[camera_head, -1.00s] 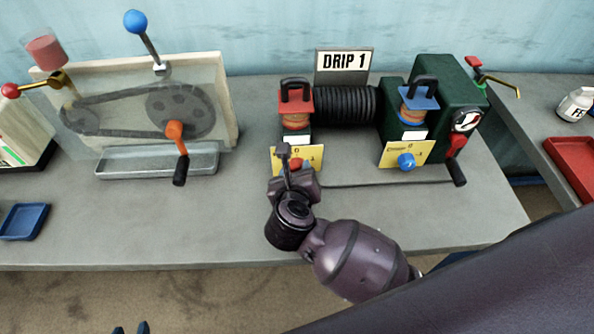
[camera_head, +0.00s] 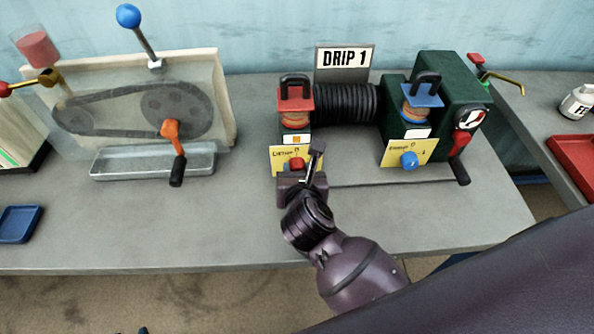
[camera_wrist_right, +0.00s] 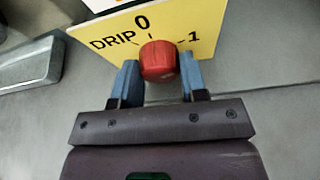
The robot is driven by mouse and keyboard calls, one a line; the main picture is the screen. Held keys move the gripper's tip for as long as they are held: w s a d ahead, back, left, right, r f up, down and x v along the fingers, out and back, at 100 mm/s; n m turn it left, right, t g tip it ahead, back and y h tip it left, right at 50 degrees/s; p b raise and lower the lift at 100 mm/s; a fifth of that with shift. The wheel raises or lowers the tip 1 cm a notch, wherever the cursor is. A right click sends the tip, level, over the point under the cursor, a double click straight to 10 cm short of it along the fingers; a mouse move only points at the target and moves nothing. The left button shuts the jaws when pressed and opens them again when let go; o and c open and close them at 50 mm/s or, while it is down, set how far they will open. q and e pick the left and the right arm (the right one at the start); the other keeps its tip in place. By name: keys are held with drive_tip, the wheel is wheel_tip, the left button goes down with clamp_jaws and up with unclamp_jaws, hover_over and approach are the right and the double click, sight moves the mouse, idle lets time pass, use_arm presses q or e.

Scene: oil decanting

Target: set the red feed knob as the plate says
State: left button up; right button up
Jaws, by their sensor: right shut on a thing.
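The red feed knob (camera_head: 296,163) sits on a yellow dial plate (camera_head: 281,155) below the red-topped oiler (camera_head: 295,95). In the right wrist view the knob (camera_wrist_right: 159,61) stands between the blue fingertips of my right gripper (camera_wrist_right: 160,80), which is shut on it. The yellow dial plate (camera_wrist_right: 108,30) there reads DRIP at left, 0 at top and 1 at right. I cannot make out a pointer on the knob. A white sign plate (camera_head: 345,58) behind reads "DRIP 1". My left gripper is not clearly in view.
To the right are a blue knob (camera_head: 409,160) on its own yellow plate and a red crank (camera_head: 459,150) with a black handle. A thin rod (camera_head: 375,184) lies along the bench. An orange crank (camera_head: 173,142) stands to the left. The front bench top (camera_head: 200,235) is clear.

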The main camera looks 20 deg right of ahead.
drive_tip(key=shift+m+y, duration=0.3)
drive_tip(key=shift+m, duration=0.2)
idle(0.3)
drive_tip(key=o, duration=0.6)
drive_tip(key=shift+o, duration=0.2)
drive_tip(key=v, duration=1)
drive_tip(key=shift+s+r+p, duration=0.1)
drive_tip(key=shift+s+p, duration=0.2)
drive_tip(key=shift+s, duration=0.15)
